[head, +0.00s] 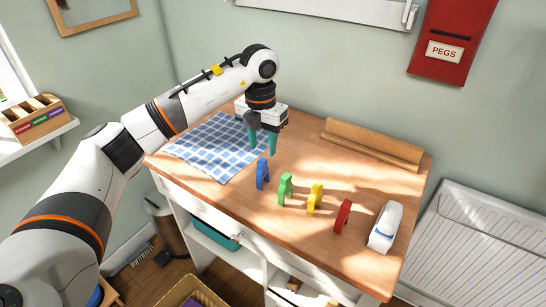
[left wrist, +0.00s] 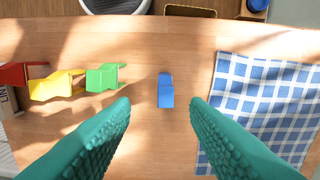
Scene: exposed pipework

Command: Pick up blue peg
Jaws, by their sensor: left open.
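The blue peg (head: 262,174) stands on the wooden table, the leftmost in a row of coloured pegs in the head view. In the left wrist view the blue peg (left wrist: 166,90) lies between and beyond the two teal fingertips. My left gripper (head: 261,147) is open and empty, pointing down above and a little behind the blue peg. Its teal fingers (left wrist: 160,103) are spread apart in the wrist view and do not appear to touch the peg. My right gripper is in neither view.
Green (head: 286,188), yellow (head: 315,198) and red (head: 342,215) pegs stand to the right of the blue one. A white object (head: 384,228) stands at the right end. A checked cloth (head: 215,147) lies left, and a wooden rail (head: 370,146) lies behind.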

